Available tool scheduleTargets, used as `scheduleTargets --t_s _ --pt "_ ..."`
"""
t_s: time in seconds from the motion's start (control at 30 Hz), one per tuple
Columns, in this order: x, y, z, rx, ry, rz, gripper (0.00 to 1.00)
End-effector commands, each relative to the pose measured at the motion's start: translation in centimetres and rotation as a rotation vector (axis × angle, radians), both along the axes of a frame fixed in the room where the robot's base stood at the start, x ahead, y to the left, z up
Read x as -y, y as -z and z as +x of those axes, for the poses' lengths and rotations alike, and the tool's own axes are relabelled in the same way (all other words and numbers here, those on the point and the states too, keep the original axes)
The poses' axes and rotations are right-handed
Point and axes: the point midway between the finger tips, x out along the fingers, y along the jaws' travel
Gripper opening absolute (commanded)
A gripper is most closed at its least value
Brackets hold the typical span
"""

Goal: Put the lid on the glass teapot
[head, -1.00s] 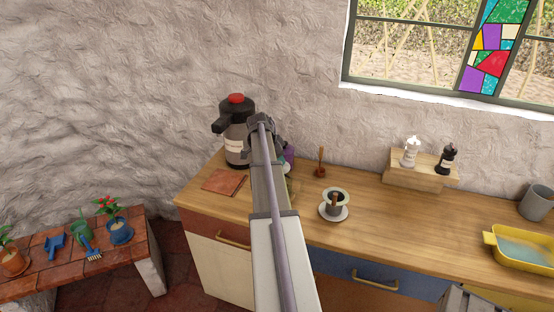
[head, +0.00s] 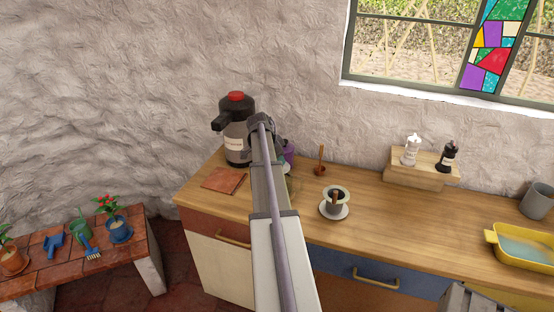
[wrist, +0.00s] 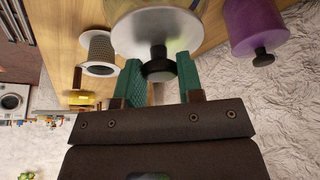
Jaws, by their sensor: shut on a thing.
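In the wrist view my gripper (wrist: 158,85) has its green fingers shut on the black knob of a lid. The lid (wrist: 142,36) is a pale round disc that lies just beyond the fingertips. In the head view my gripper (head: 262,130) is over the back left of the counter, in front of the dark flask, and my arm hides the lid. The glass teapot is mostly hidden; a faint clear edge shows just right of my arm. I cannot tell whether the lid touches the teapot.
A purple canister (wrist: 255,25) with a black knob stands close beside the lid. A dark flask (head: 237,140) with a red top stands behind left, near a terracotta tile (head: 223,181). A dripper cup (head: 334,203) on a saucer is to the right.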

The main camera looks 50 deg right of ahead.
Motion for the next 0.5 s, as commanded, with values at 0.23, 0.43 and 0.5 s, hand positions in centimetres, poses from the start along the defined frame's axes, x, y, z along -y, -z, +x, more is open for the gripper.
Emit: scheduleTargets --t_s 0.23,0.43,0.5 --pt "0.00 -0.01 0.00 0.000 0.000 0.000 0.52" --pt "0.01 0.00 0.00 0.000 0.000 0.000 0.64" --pt "0.00 -0.01 0.00 0.000 0.000 0.000 0.64"
